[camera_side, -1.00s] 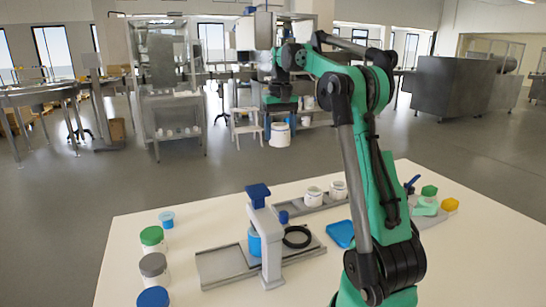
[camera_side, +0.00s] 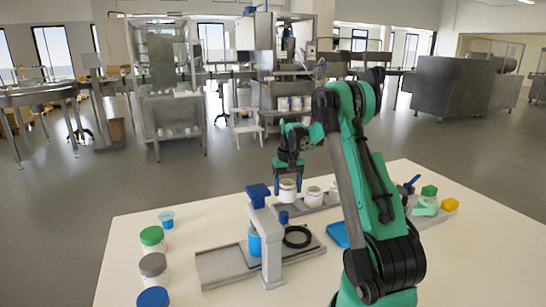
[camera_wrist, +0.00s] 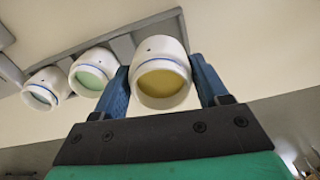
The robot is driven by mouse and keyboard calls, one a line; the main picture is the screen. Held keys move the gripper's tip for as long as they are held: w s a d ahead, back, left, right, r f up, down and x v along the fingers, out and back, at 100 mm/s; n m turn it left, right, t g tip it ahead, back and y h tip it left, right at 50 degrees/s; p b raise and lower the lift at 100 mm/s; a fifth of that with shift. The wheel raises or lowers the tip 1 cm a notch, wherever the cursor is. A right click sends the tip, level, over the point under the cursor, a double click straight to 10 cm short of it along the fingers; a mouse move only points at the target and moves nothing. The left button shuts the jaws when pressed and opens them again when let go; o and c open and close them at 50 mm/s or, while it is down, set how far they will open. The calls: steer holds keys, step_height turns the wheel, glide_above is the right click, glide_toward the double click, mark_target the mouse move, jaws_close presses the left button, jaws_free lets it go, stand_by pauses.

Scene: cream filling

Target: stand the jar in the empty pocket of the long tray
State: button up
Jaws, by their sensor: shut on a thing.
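My gripper (camera_side: 288,170) is shut on a white jar (camera_side: 287,192) and holds it upright over the near-left end of the long grey tray (camera_side: 301,211). In the wrist view the held jar (camera_wrist: 160,80) has a yellow fill and a blue line, with a blue finger on each side. The jar looks a little above the tray; its base against the pocket is not clearly seen. Two other white jars, one with a green fill (camera_wrist: 90,74) and one with a pale teal fill (camera_wrist: 43,90), stand in the tray in a row beside it.
A grey stand with a blue top (camera_side: 262,215) rises close left of the tray, with a black ring (camera_side: 297,237) at its base. Lidded jars (camera_side: 152,238) stand far left. A blue dish (camera_side: 338,234) lies right.

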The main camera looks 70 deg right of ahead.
mark_target(287, 198)
steer(key=shift+f, duration=1.85)
steer(key=o, duration=1.3)
steer(key=shift+f, duration=0.1)
step_height(287, 198, up, 12)
steer(key=w+a+r+n+t+h, duration=0.1)
steer(key=w+a+n+t, duration=0.2)
steer(key=a, duration=0.9)
steer(key=w+a+r+n+t, duration=0.2)
steer(key=a+n, duration=0.2)
steer(key=a, duration=0.8)
steer(key=s+a+f+n, duration=0.1)
steer(key=a, duration=0.1)
steer(key=a+f+n+t, duration=0.1)
steer(key=a, duration=0.2)
steer(key=s+a+f+n+t+y, duration=0.1)
steer(key=a, duration=0.2)
steer(key=shift+s+a, duration=0.25)
steer(key=shift+s, duration=0.05)
